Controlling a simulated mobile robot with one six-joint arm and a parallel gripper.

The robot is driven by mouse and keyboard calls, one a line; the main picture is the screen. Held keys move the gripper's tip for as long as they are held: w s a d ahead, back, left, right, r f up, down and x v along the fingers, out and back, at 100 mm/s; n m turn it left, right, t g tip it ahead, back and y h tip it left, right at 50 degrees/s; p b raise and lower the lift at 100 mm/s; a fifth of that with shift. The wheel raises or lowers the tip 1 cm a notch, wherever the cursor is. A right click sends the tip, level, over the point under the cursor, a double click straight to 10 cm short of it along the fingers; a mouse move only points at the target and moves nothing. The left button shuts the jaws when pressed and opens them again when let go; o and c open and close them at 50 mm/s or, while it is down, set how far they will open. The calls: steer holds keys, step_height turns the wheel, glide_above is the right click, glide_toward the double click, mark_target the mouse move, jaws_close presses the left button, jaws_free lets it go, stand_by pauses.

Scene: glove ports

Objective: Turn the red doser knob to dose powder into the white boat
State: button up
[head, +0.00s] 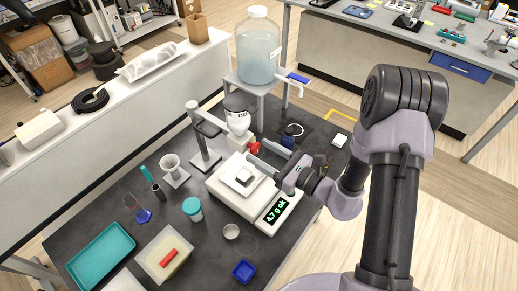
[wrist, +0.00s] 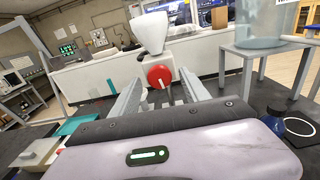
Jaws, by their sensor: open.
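The red doser knob (head: 254,148) is on the side of the doser (head: 238,122), which hangs on a stand above the balance (head: 226,196). In the wrist view the red knob (wrist: 159,77) is straight ahead, with a pale pointer on its face. My gripper (head: 258,157) is open, its fingers pointing at the knob. In the wrist view my gripper (wrist: 160,92) has one finger on each side of the knob; I cannot tell whether they touch it. The white boat (head: 244,177) sits on the balance pan. The green display (head: 277,211) appears to read 4.7 g ok.
A large water carboy (head: 258,50) stands on a raised stand behind. A funnel stand (head: 173,170), a teal-lidded jar (head: 193,208), a teal tray (head: 100,253) and a blue dish (head: 244,271) lie left and in front. A dark blue-capped bottle (head: 291,133) is close to my arm.

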steer(key=shift+w+a, duration=0.4)
steer(key=shift+a, duration=0.15)
jaws_close()
steer(key=m+p, duration=0.1)
steer(key=m, duration=0.3)
steer(key=shift+r+m+p, duration=0.1)
steer(key=shift+m+p, duration=0.8)
steer(key=shift+m, duration=1.2)
